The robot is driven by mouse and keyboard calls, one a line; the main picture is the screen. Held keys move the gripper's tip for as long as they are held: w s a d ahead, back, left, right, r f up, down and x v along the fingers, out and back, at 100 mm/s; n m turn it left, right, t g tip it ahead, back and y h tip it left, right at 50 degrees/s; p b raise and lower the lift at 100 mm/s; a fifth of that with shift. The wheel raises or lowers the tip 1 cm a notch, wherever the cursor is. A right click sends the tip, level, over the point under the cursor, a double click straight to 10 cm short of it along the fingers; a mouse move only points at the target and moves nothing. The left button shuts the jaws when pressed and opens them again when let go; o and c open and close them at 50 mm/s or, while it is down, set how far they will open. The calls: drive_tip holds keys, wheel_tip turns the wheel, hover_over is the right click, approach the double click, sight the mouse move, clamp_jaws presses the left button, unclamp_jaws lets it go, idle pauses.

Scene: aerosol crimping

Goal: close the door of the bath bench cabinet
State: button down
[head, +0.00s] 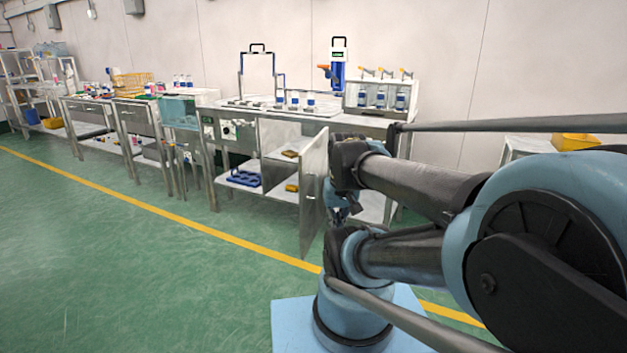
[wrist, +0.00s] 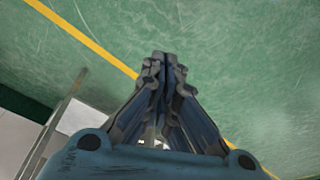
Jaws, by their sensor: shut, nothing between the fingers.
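The bath bench cabinet (head: 267,172) stands under the long bench in the middle of the head view. Its metal door (head: 313,190) is swung open and juts out toward me at the cabinet's right side. Inside are a shelf and a few small items. My gripper (wrist: 163,62) is shut and empty in the wrist view, over the green floor. In the head view my arm hides most of the gripper, which is just right of the door. I cannot tell whether it touches the door. A pale panel edge (wrist: 58,125) shows at the wrist view's left; I cannot tell if it is the door.
The benchtop (head: 345,112) carries bottles and a crimping stand (head: 338,68). More benches run to the left. The green floor (head: 120,250) in front is clear, with a yellow line across it.

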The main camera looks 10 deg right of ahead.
drive_tip(key=w+r+m+y, duration=0.25)
drive_tip(key=w+m, duration=0.35)
drive_tip(key=w, duration=0.4)
drive_tip(key=w+r+m+y, duration=0.2)
drive_tip(key=w+r+m, duration=0.3)
drive_tip(key=w, duration=0.5)
drive_tip(key=w+d+f+m+t+y, duration=0.1)
drive_tip(key=w+d+f+m+y, duration=0.15)
drive_tip(key=w+d+m, duration=0.5)
drive_tip(key=w+d+f+m+t+y, duration=0.1)
drive_tip(key=w+d+f+m, duration=0.25)
drive_tip(key=w, duration=0.75)
approach(304, 184)
wheel_tip(304, 184, down, 3)
drive_tip(key=w+a, duration=0.1)
drive_tip(key=shift+w+a+f+m, duration=0.15)
drive_tip(key=shift+w+a+m, duration=0.25)
drive_tip(key=shift+a, duration=0.45)
drive_tip(key=shift+w, duration=0.15)
